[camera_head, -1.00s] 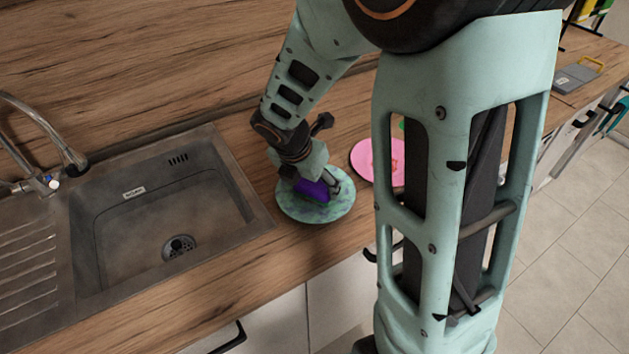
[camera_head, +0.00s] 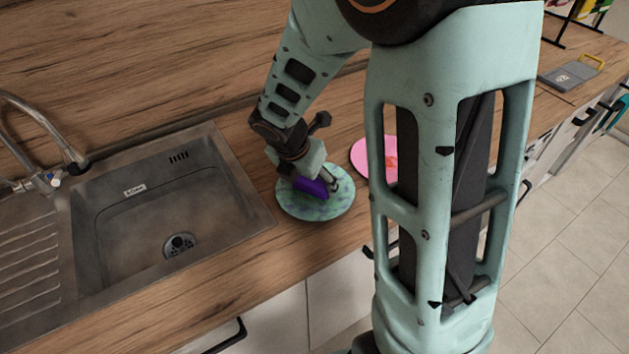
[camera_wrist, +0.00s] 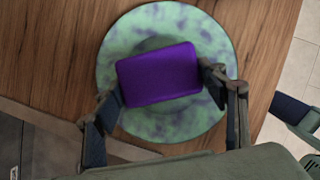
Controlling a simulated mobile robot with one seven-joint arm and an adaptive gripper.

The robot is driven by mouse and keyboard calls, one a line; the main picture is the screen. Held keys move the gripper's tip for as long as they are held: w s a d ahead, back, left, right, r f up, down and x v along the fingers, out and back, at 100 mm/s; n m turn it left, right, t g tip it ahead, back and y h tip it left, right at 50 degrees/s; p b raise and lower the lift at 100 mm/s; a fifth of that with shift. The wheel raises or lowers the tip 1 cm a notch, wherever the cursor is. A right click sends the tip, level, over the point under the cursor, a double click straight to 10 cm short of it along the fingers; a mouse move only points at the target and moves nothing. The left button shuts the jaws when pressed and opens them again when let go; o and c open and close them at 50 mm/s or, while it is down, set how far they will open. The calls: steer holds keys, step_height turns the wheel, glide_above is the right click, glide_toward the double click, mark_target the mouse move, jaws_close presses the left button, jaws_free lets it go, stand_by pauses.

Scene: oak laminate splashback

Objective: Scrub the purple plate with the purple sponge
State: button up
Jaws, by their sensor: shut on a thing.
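A purple sponge (camera_wrist: 158,75) is held between the fingers of my gripper (camera_wrist: 161,96), which is shut on its two ends. In the head view the sponge (camera_head: 309,186) is partly hidden by my gripper (camera_head: 312,180). Below it is a round plate (camera_wrist: 190,125), mottled green with purple blotches rather than plain purple. The plate (camera_head: 318,210) lies flat on the wooden counter, right of the sink. The sponge is over the plate's middle. I cannot tell whether it touches the plate.
A pink plate (camera_head: 361,156) with a reddish patch lies behind and to the right, partly hidden by my arm. The sink (camera_head: 140,225) and its faucet (camera_head: 52,130) are on the left. The counter's front edge is close to the mottled plate.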

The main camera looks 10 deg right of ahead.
steer(key=shift+s+d+p, duration=0.4)
steer(key=shift+s+p, duration=0.05)
steer(key=shift+p, duration=0.1)
steer(key=shift+w+a, duration=0.25)
steer(key=shift+w, duration=0.05)
stand_by(0.8)
steer(key=shift+r, duration=0.15)
step_height(320, 180, up, 6)
steer(key=p, duration=0.7)
steer(key=shift+r, duration=0.2)
steer(key=shift+f, duration=0.1)
steer(key=shift+f, duration=0.1)
steer(key=shift+f+b, duration=2.35)
steer(key=shift+f, duration=0.1)
steer(key=shift+f+b, duration=0.6)
steer(key=shift+f, duration=0.2)
